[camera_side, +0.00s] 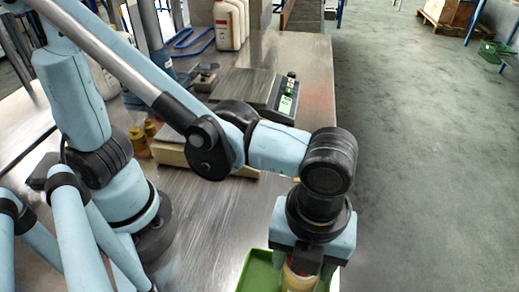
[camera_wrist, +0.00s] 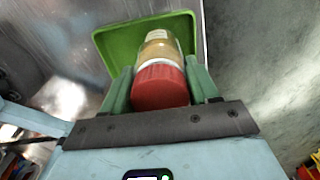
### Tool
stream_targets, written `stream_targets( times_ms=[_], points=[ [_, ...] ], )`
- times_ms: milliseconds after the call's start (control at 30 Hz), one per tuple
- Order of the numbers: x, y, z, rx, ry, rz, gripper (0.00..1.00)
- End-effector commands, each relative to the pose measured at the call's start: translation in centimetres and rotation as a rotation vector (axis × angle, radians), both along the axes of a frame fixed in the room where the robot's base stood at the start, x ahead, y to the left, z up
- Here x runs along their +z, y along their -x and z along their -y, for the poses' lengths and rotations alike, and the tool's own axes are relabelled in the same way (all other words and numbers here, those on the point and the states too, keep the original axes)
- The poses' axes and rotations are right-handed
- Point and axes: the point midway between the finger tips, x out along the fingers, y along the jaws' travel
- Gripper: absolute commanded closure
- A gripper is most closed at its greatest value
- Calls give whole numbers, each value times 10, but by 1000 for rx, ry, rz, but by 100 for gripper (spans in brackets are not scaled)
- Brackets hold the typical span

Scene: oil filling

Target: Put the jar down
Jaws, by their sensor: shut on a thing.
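The jar (camera_wrist: 160,85) has a red lid, a white band and a yellowish body with a label. In the wrist view it is between the two green fingers of my gripper (camera_wrist: 161,88), which is shut on it. In the side view my gripper (camera_side: 303,262) points down at the bottom edge, and the jar (camera_side: 298,280) shows only partly below it. A green tray (camera_wrist: 112,47) lies under the jar; it also shows in the side view (camera_side: 256,272). I cannot tell whether the jar's base touches the tray.
A scale (camera_side: 243,88) with a green display stands on the metal table (camera_side: 215,215). White canisters (camera_side: 228,24) stand at the back. Small yellow-brown bottles (camera_side: 139,141) stand near my arm. The table's right edge is close to the tray, with open floor beyond.

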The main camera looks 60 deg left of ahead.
Motion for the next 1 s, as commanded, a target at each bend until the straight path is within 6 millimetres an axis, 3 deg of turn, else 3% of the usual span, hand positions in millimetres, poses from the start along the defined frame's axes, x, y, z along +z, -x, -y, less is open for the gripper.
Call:
stream_targets(
  times_ms=[400,433,567,1000],
  points=[
    [-5,0,0,0,0,0,100],
    [-5,0,0,0,0,0,37],
    [-4,0,0,0,0,0,18],
    [2,0,0,0,0,0,15]
  ],
)
